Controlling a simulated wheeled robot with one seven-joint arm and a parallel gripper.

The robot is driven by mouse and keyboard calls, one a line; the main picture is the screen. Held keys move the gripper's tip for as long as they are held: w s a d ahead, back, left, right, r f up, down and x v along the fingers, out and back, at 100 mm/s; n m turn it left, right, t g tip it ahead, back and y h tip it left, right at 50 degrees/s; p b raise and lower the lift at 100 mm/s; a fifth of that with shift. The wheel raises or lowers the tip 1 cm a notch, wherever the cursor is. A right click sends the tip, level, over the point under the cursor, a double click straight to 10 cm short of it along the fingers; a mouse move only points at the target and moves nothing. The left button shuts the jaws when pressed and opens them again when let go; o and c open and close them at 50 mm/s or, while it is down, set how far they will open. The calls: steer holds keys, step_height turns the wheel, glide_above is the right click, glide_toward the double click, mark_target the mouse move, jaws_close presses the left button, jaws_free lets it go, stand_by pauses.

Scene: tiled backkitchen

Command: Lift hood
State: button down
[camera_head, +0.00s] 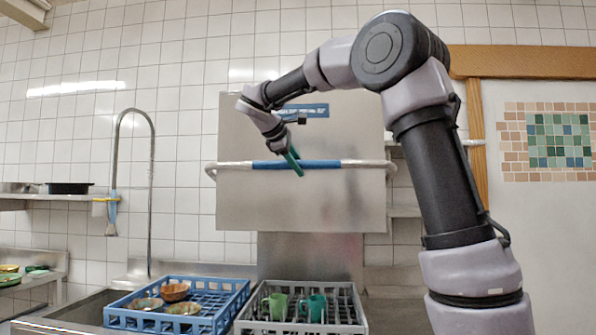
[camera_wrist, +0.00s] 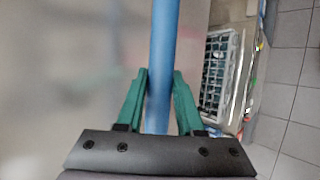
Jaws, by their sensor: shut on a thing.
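The hood (camera_head: 250,215) is a large steel box in the middle of the head view, raised well above the crates with open space under its front. A bar handle with a blue grip (camera_head: 322,164) runs across its front. The hood's steel face (camera_wrist: 70,70) fills the left of the wrist view.
Below the hood stand a blue crate (camera_head: 235,307) with bowls and a grey crate (camera_head: 345,290) with green mugs. A tall faucet (camera_head: 151,190) is at the left. Shelves flank the hood. The grey crate also shows in the wrist view (camera_wrist: 226,45), beside a tiled floor.

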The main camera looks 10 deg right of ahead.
steer(key=shift+w+d+r+t, duration=0.15)
steer(key=shift+r+t, duration=0.15)
steer(key=shift+r, duration=0.5)
steer(key=c, duration=0.7)
jaws_free()
steer(key=shift+c, duration=0.2)
steer(key=shift+o, duration=1)
steer(key=shift+f, duration=0.2)
steer(key=shift+f, duration=0.1)
steer(key=v, duration=1.1)
steer(key=shift+w, duration=0.2)
